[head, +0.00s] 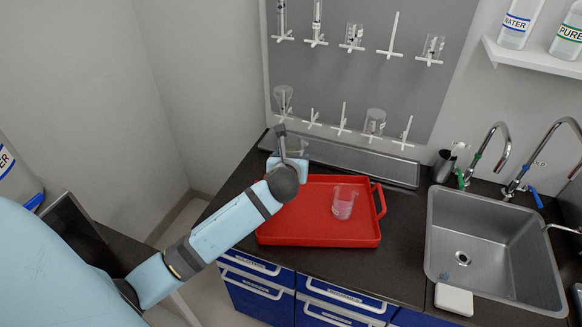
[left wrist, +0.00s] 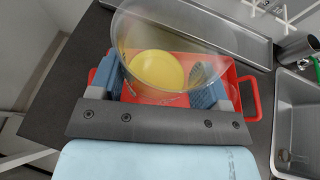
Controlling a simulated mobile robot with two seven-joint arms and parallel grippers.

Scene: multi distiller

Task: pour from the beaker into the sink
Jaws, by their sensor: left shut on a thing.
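My left gripper (head: 292,152) is shut on a clear glass beaker (head: 297,144), above the back left of the red tray. The arm and gripper hide part of this beaker in the head view. In the left wrist view the beaker (left wrist: 185,28) is large between the fingers of the gripper (left wrist: 163,88), with a yellow patch, seemingly liquid, showing through it. The grey metal sink (head: 490,255) with its drain is at the right of the counter, well apart from the gripper. My right gripper is not in view.
A second beaker (head: 343,204) stands on the red tray (head: 300,232). Two taps (head: 492,150) (head: 540,160) rise behind the sink. A pegboard (head: 365,75) with glassware is on the wall. A white block (head: 454,299) lies at the sink's front left. Dark counter (head: 402,235) between tray and sink is clear.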

